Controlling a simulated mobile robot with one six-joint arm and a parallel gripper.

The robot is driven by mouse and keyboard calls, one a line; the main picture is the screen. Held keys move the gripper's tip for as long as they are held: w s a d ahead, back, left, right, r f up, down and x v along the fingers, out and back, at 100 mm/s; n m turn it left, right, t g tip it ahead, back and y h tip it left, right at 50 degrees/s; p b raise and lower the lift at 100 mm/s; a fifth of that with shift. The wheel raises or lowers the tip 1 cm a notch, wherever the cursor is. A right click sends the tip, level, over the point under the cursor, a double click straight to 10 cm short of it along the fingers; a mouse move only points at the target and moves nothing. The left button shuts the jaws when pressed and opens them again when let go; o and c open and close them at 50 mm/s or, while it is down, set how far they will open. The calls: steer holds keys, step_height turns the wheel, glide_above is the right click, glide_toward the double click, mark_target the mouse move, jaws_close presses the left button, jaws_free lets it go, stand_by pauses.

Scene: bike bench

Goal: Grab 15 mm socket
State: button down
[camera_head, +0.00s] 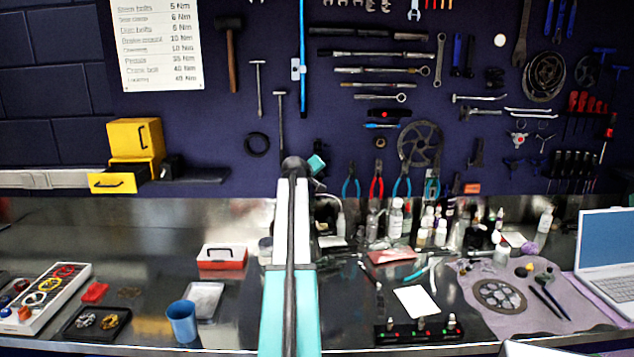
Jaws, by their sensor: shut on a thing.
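A black rail (400,334) lies at the front edge of the bench, right of centre. Several small upright pieces with pale tops stand on it, and they look like sockets; one is the middle piece (421,325). Their size marks are too small to read, so I cannot tell which is the 15 mm socket. My white and teal arm reaches away from me up the middle of the picture.
A white sheet (416,302) lies behind the rail. A purple mat (480,325) and a laptop (605,250) are to the right. A blue cup (183,320) and a red box (221,257) stand left of my arm. Bottles crowd the back; tools hang on the wall.

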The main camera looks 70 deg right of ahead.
steer(key=s+a+b, duration=0.1)
steer(key=s+a, duration=0.2)
steer(key=a, duration=0.5)
steer(key=s+a+b, duration=0.2)
steer(key=s+a, duration=0.1)
steer(key=a, duration=0.5)
steer(key=shift+s+a, duration=0.25)
steer(key=shift+a, duration=0.1)
